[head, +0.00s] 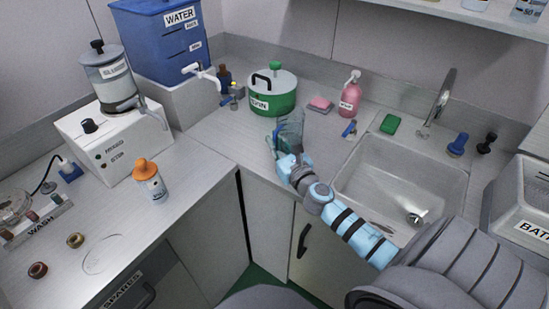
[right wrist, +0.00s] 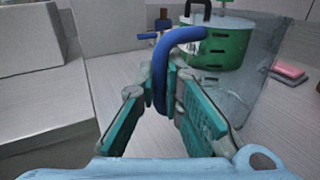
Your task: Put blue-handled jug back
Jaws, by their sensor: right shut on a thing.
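The blue-handled jug (head: 291,126) is a clear vessel at the front edge of the back counter, beside the sink. In the right wrist view its blue handle (right wrist: 183,36) curves down between my fingers, and its clear body (right wrist: 262,55) lies beyond to the right. My right gripper (head: 279,143) is shut on this handle; it also shows in the right wrist view (right wrist: 172,95). I cannot tell whether the jug's base touches the counter. My left gripper is not in view.
Right are a pink sponge (head: 320,104), a pink bottle (head: 350,98) and the sink (head: 400,185). An orange-capped bottle (head: 150,182) stands on the left counter.

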